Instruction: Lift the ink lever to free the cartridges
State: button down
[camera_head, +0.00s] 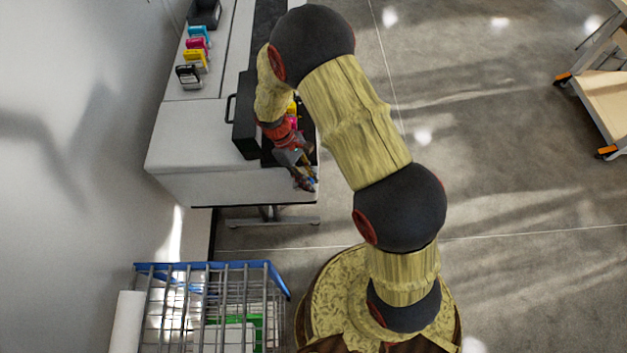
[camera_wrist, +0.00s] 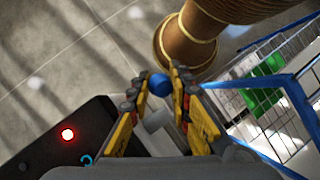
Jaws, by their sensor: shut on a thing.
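The wide white printer (camera_head: 185,140) has a black ink unit (camera_head: 243,130) at its near end. Spots of yellow and magenta (camera_head: 292,109), likely the fitted cartridges, show there, mostly hidden by my arm. In the wrist view, the lever's blue round knob (camera_wrist: 160,84) sits between my fingertips, with a grey piece below it. My gripper (camera_head: 306,184) is at the printer's near right corner. It also shows in the wrist view (camera_wrist: 159,82), its yellow fingers closed in on the knob. A red light (camera_wrist: 68,134) glows on the black unit, beside a cyan mark.
Several spare cartridges (camera_head: 192,55) stand in a row on the printer top. A blue-rimmed wire cart (camera_head: 210,268) stands near the printer's front end, by the wall. A wooden cart (camera_head: 606,95) is at the far right. The grey floor between is clear.

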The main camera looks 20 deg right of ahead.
jog(key=shift+w+a+r, duration=0.25)
jog(key=shift+a, duration=0.35)
jog(key=shift+w+a+r, duration=0.2)
jog(key=shift+a+r, duration=0.05)
jog(key=shift+a, duration=0.45)
jog(key=c, duration=1.9)
grip_release()
jog(key=shift+a, duration=0.1)
jog(key=shift+o, duration=1.4)
jog(key=v, duration=1.2)
